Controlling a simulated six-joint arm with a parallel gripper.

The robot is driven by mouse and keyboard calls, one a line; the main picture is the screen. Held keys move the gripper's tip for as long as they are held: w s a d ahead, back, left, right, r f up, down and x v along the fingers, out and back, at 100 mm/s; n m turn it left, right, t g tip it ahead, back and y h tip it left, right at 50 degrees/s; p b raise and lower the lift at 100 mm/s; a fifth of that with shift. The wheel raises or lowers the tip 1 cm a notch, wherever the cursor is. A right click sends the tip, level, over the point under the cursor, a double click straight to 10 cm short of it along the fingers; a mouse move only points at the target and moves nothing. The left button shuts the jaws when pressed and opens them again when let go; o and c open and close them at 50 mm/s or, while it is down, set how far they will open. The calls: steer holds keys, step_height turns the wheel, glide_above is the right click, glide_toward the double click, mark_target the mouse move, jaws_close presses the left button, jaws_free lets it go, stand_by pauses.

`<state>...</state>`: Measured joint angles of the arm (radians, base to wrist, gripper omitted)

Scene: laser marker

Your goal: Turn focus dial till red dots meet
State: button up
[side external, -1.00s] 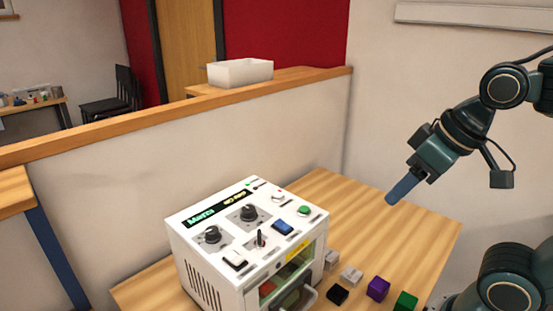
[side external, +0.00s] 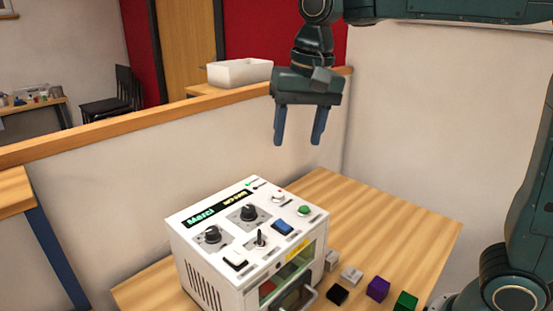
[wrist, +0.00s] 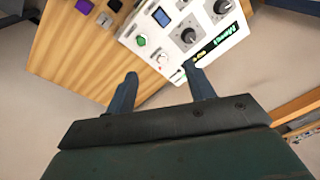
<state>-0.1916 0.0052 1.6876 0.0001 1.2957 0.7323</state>
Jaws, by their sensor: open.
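The white laser marker (side external: 205,262) stands on the wooden table, with two black dials on its top panel. One dial (side external: 248,212) is near the display and the other dial (side external: 212,235) is nearer the left edge; I cannot tell which is the focus dial. Both dials show in the wrist view, one at the top (wrist: 222,6) and one below it (wrist: 188,36). My gripper (side external: 297,143) is open and empty, pointing down, high above and behind the marker's right side. Its fingers show in the wrist view (wrist: 160,82), apart from the marker. No red dots can be made out.
Small blocks, including a purple one (side external: 378,288) and a green one (side external: 405,301), lie right of the marker. A low partition (side external: 100,195) runs behind.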

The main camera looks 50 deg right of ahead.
mark_target(248, 208)
steer(key=w+a+f+m+g, duration=0.1)
steer(key=w+a+f+m, duration=0.1)
steer(key=w+a, duration=0.3)
steer(key=w, duration=0.3)
steer(key=shift+a+f+m+g, duration=0.3)
steer(key=shift+a+m+g, duration=0.05)
steer(key=shift+m+g, duration=0.05)
steer(key=shift+f, duration=0.1)
steer(key=shift+f, duration=6.8)
steer(key=c, duration=1)
